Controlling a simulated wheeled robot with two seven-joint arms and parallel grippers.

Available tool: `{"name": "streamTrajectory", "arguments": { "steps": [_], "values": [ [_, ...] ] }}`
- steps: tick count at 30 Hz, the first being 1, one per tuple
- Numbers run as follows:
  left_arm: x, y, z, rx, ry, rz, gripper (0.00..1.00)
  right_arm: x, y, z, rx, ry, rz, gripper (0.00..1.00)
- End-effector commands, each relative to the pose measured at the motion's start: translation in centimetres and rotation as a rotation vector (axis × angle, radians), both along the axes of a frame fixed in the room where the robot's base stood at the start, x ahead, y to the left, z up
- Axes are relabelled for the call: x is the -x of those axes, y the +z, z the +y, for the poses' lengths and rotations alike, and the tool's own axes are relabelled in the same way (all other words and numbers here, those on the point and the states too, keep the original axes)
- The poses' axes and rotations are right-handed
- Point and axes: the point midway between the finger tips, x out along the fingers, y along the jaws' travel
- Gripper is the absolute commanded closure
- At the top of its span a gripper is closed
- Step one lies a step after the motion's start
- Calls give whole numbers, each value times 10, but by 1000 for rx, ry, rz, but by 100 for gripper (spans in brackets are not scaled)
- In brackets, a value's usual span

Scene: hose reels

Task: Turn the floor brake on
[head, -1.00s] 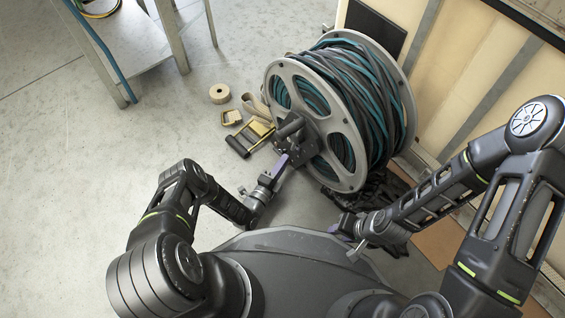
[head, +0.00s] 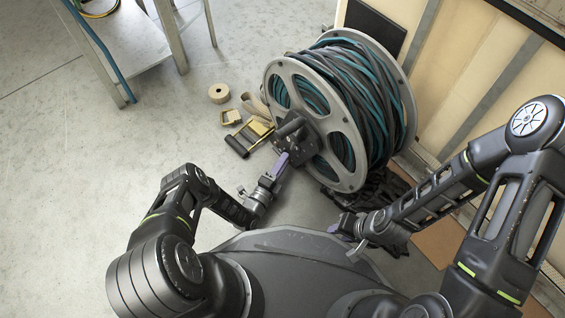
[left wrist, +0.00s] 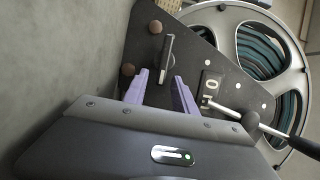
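The hose reel (head: 345,105) stands on the floor, wound with dark and teal hose. A dark plate (left wrist: 228,65) at its hub shows large in the left wrist view. My left gripper (head: 281,161) is at the hub plate. In the left wrist view its purple fingers (left wrist: 160,77) are apart and empty, with the lever just ahead between their tips; contact cannot be told. My right gripper (head: 343,227) is low, right of my base, its opening unclear.
A crank with a black grip (left wrist: 303,146) sticks out right of my left fingers. Brown knobs (left wrist: 127,69) sit left of the lever. Tape rolls (head: 219,93) and a yellow-black strap tool (head: 250,137) lie left of the reel. A metal table (head: 150,45) stands at upper left.

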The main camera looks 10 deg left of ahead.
Motion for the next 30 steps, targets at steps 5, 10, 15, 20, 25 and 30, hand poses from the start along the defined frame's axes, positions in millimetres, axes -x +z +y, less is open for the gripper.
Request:
{"name": "streamTrajectory", "arguments": {
  "steps": [5,10,15,20,25,30],
  "values": [
    [0,0,0,1,-1,0,66,0,0,0,0,0,0,66],
    [5,1,1,2,0,2,66,0,3,0,0,0,0,66],
    [23,3,8,2,4,3,66,2,15,0,2,1,1,66],
    [49,3,16,3,6,4,66,4,25,1,5,3,3,66],
    [69,1,22,1,3,2,66,6,30,2,6,4,4,66],
    [75,0,23,0,0,0,66,6,30,2,7,4,3,66]
  ]
}}
